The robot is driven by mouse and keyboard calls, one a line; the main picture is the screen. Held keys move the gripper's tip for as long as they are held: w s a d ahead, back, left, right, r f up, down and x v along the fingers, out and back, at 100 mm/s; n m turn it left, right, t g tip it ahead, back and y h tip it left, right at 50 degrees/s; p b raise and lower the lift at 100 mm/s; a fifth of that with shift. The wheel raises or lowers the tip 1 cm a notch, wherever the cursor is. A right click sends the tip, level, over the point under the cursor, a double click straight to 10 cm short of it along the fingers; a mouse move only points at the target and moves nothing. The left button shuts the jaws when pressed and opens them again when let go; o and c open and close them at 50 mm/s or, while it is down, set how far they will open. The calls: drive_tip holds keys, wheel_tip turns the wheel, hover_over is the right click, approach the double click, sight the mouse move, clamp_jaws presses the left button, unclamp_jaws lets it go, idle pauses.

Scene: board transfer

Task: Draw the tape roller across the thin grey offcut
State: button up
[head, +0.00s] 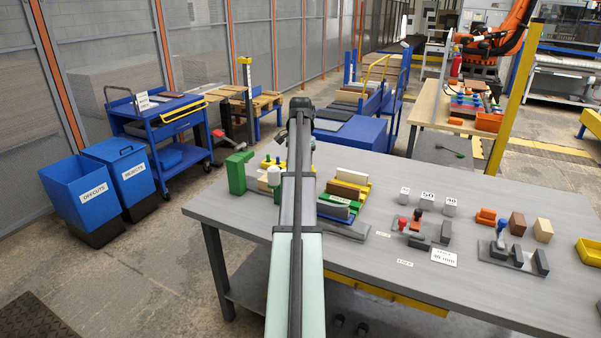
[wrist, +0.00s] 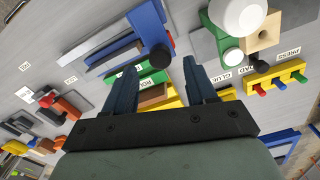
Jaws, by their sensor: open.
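My gripper (wrist: 160,66) is open and empty, its fingers pointing at the tabletop. A blue upright tool with a round black end (wrist: 160,57) shows between and beyond the fingertips in the wrist view; I cannot tell surely whether it is the tape roller. Beside it lie thin grey strips with blue edging (wrist: 118,52), one of which may be the grey offcut. A flat grey piece (head: 342,230) shows right of my arm in the head view. My arm hides the gripper and the blue tool there.
A yellow rack (head: 366,195) holds green, brown and white boards. A green block (head: 238,172) and a white cylinder (head: 273,175) stand left of my arm. A wooden block with a hole (wrist: 265,36) and a yellow peg rack (wrist: 275,80) lie right in the wrist view.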

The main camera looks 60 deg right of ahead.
drive_tip(key=shift+f, duration=1.7)
clamp_jaws()
